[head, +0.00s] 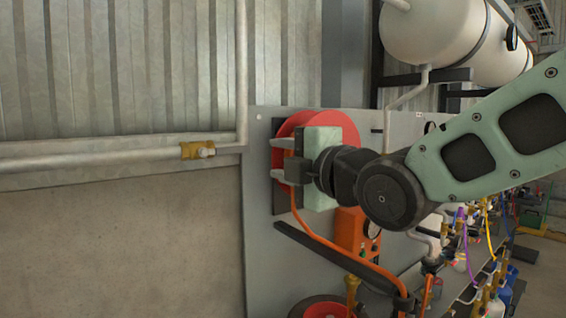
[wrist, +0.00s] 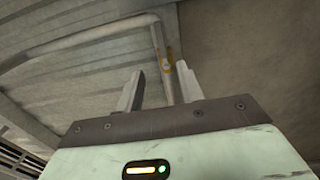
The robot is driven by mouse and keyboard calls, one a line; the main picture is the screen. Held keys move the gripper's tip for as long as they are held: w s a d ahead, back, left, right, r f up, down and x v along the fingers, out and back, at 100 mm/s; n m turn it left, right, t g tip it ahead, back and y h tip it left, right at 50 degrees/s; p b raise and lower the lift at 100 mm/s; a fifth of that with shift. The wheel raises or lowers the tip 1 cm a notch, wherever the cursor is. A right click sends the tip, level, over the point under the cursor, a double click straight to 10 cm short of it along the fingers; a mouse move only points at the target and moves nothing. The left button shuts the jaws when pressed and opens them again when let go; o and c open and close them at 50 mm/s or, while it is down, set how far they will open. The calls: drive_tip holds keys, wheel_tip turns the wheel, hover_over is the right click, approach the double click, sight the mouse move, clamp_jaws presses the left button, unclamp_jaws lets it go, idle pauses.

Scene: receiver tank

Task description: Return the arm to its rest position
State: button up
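My gripper (head: 277,160) is in the middle of the head view, at the end of my green and black arm, which comes in from the right. Its two grey fingers point left and stand apart with nothing between them. In the wrist view my gripper (wrist: 160,88) also shows open and empty, with a clear gap between the fingers. In the head view it is in front of a red hose reel (head: 345,124) on a grey panel, and it hides part of the reel. I cannot tell how far it is from the reel.
A pipe with a brass valve (head: 195,150) runs along the wall at left. A white tank (head: 440,35) is at upper right. An orange box (head: 350,229), an orange hose and a dark bar (head: 325,254) are below my gripper. Several fittings and coloured hoses crowd the lower right.

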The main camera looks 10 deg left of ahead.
drive_tip(key=s+d+f+m+g+h, duration=0.35)
drive_tip(key=d+f+m, duration=0.25)
drive_tip(key=f, duration=0.3)
drive_tip(key=s+d+f+m+g+h, duration=0.2)
drive_tip(key=s+d+f+m+h, duration=0.3)
drive_tip(key=f, duration=0.4)
drive_tip(key=s+d+f+m+g+h, duration=0.2)
drive_tip(key=s+d+f+m+g, duration=0.1)
drive_tip(key=s+d, duration=0.4)
drive_tip(key=s+d+f+m+g+h, duration=0.2)
drive_tip(key=s+d+f+m+g, duration=0.1)
drive_tip(key=s+d+f+m, duration=0.3)
drive_tip(key=s+d, duration=0.2)
drive_tip(key=s, duration=0.1)
drive_tip(key=shift+h, duration=0.35)
